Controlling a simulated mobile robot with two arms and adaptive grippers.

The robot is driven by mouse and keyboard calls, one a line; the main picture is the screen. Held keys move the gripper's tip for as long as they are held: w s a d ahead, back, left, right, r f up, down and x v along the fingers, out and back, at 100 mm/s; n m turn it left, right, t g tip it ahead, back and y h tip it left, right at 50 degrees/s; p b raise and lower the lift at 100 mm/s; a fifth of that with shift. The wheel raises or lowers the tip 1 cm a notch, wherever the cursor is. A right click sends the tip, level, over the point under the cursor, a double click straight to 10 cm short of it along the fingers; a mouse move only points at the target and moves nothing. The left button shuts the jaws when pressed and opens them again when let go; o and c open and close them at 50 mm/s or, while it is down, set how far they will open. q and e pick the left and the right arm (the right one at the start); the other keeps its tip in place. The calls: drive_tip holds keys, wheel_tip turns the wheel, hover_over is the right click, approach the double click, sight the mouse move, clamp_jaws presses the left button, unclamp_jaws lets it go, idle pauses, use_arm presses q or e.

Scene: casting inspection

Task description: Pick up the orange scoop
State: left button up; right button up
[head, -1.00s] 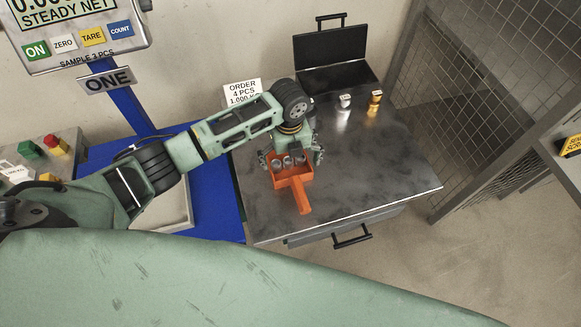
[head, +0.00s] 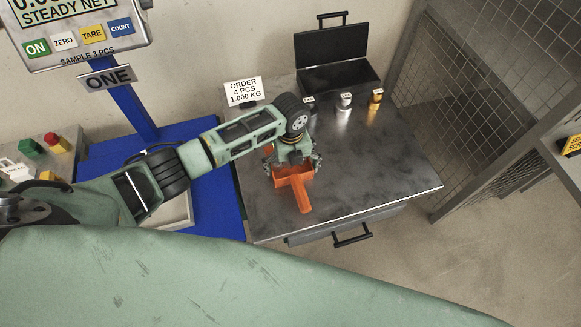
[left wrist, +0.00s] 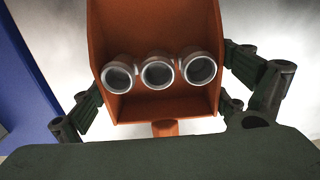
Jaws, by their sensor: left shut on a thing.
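The orange scoop (head: 301,194) lies on the dark metal worktable (head: 385,180), its handle toward the front edge. My left gripper (head: 294,166) is down over the scoop's pan, with a finger on either side, shut on it. In the left wrist view the scoop (left wrist: 155,35) fills the middle, with three round hollow metal pieces (left wrist: 157,75) in a row inside it. The gripper's dark fingers (left wrist: 165,100) flank its side walls. I cannot tell whether the scoop is clear of the table. My right gripper is not in view.
An open black case (head: 335,75) stands at the table's back, with small silver (head: 345,102) and gold (head: 376,100) weights before it. An order card (head: 243,91) stands at the back left. A blue scale stand (head: 130,105) is left; a mesh fence (head: 475,90) is right. The table's right part is clear.

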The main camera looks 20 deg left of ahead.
use_arm(q)
drive_tip(key=shift+w, duration=0.1)
drive_tip(key=shift+c, duration=1.1)
drive_tip(key=shift+r, duration=0.15)
